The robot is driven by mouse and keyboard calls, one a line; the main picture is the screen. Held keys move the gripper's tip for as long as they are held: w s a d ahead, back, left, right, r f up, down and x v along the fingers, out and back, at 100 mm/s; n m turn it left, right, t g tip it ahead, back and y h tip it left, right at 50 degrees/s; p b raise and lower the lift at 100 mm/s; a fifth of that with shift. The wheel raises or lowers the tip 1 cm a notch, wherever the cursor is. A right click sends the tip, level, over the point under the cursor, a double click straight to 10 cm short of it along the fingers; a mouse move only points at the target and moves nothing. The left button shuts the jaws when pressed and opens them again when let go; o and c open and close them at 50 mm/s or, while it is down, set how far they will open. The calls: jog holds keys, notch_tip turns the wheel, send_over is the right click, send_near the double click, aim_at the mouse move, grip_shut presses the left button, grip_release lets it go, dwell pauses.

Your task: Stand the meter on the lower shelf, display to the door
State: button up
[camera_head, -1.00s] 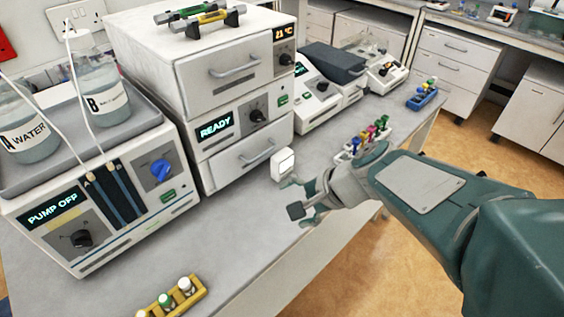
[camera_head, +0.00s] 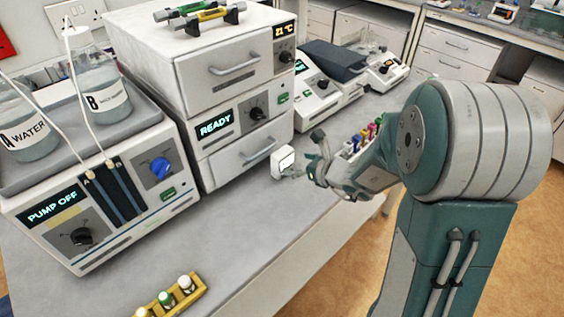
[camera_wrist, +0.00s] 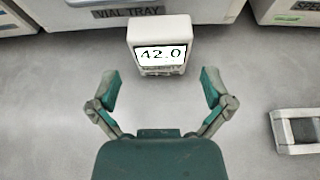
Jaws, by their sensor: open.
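The meter (camera_head: 281,163) is a small white box standing upright on the grey bench, in front of the lower right part of the drawer stack. In the wrist view the meter (camera_wrist: 160,30) shows a lit display reading 42.0, facing my gripper. My gripper (camera_wrist: 160,88) is open and empty, its two fingers spread wide just short of the meter, one to each side. In the head view my gripper (camera_head: 307,158) is just right of the meter, low over the bench. I cannot make out a lower shelf in either view.
The drawer stack (camera_head: 195,75) stands close behind the meter. A pump unit (camera_head: 120,215) with bottles is at left, a yellow vial rack (camera_head: 195,296) in front. A rack of coloured vials (camera_head: 352,148) is close behind my gripper. The bench (camera_head: 245,235) between is clear.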

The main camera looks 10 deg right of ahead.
aim_at(287, 160)
jog(key=x, duration=0.6)
jog(key=shift+w+f, duration=0.1)
jog(key=shift+f, duration=0.05)
jog(key=c, duration=0.9)
